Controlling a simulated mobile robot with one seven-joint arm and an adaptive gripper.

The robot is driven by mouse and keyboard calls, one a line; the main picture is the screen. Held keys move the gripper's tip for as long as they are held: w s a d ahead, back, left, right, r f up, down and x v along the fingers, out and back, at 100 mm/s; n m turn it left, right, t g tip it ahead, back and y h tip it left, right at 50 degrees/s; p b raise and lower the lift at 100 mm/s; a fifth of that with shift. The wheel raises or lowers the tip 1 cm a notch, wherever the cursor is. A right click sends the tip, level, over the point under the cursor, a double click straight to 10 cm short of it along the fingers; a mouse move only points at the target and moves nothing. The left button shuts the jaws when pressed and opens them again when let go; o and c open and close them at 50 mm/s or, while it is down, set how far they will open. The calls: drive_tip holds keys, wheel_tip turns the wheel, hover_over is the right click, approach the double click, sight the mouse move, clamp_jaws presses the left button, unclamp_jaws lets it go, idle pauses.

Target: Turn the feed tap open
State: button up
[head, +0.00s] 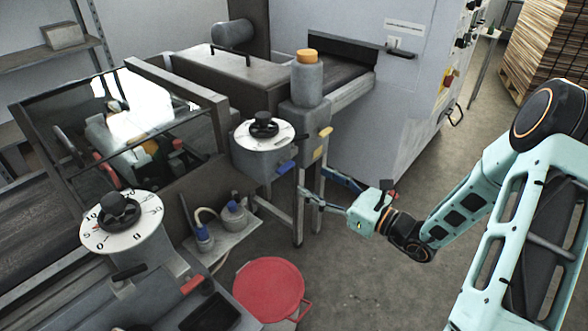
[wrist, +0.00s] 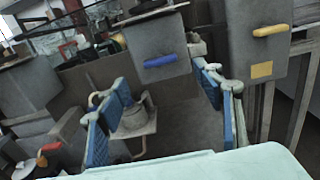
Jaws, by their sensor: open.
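A short blue handle (head: 287,167) sticks out from the grey box under a white dial. In the wrist view the blue handle (wrist: 160,61) lies roughly level, ahead of and between my fingers. A yellow handle (head: 326,131) sits on the grey block to its right, above a yellow label; it also shows in the wrist view (wrist: 271,30). I cannot tell by marking which handle is the feed tap. My gripper (head: 312,183) is open and empty, to the right of the blue handle and apart from it. Its blue-padded fingers spread wide in the wrist view (wrist: 164,80).
A dial with a black knob (head: 264,126) tops the box. A bottle with an orange cap (head: 308,78) stands on the grey block. Small cans (head: 235,215) sit on a low shelf (head: 222,244). A red-lidded drum (head: 269,290) stands below. Floor (head: 370,285) right of it is clear.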

sight(289, 168)
drive_tip(key=x, duration=0.8)
drive_tip(key=shift+w+a+p, duration=0.1)
drive_tip(key=shift+a+p, duration=0.05)
drive_tip(key=shift+p, duration=0.15)
drive_tip(key=c, duration=1.2)
drive_tip(key=shift+o, duration=0.2)
drive_tip(key=shift+f, duration=0.1)
